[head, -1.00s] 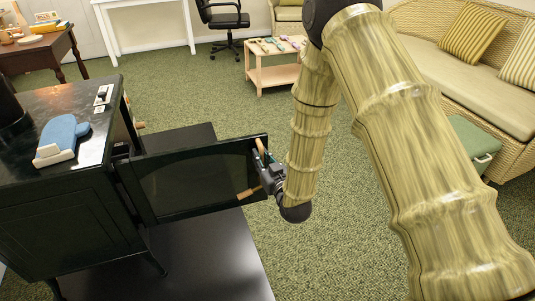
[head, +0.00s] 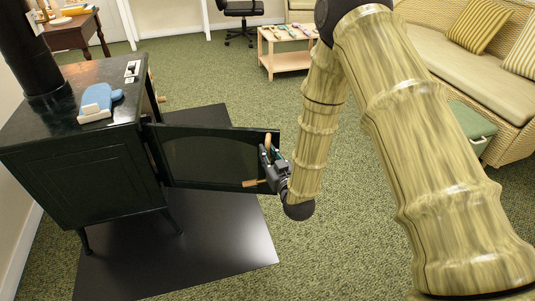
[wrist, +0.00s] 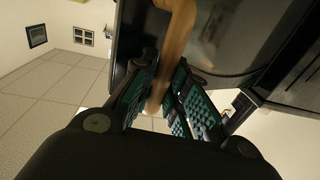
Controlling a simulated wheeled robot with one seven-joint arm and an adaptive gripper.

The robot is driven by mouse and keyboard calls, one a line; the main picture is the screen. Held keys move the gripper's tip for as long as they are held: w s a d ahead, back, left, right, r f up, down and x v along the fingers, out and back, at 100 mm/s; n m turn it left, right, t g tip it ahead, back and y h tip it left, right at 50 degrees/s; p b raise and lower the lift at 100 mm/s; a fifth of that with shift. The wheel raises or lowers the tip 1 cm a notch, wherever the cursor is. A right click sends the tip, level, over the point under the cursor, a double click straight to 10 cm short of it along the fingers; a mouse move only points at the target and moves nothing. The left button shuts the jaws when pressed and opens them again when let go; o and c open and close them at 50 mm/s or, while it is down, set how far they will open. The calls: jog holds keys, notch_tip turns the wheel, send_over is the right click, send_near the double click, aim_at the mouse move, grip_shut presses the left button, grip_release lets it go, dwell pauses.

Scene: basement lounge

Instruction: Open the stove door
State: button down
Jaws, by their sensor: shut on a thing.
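The dark green stove (head: 80,130) stands at the left of the head view. Its door (head: 215,158) is swung wide open, standing out to the right from the stove's front edge. My gripper (head: 270,160) is at the door's free end, shut on the wooden handle (head: 267,142). In the wrist view the handle (wrist: 172,50) runs between the two green-padded fingers of my gripper (wrist: 160,100), with the door (wrist: 225,35) close behind it. The stove's inside is hidden in the head view.
A blue mitt (head: 97,100) and small items lie on the stove top beside the black stovepipe (head: 35,50). A black floor mat (head: 190,240) lies under the stove. A low wooden table (head: 285,60), wicker sofa (head: 470,70) and green box (head: 470,130) stand beyond. Carpet is clear in front.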

jog(key=shift+s+a+f, duration=0.2)
jog(key=shift+s+a, duration=0.05)
jog(key=shift+s, duration=0.1)
jog(key=c, duration=1.5)
grip_release()
jog(key=shift+o, duration=0.4)
jog(key=shift+r, duration=0.1)
jog(key=shift+d, duration=0.15)
jog(key=v, duration=1.2)
jog(key=shift+w, duration=0.1)
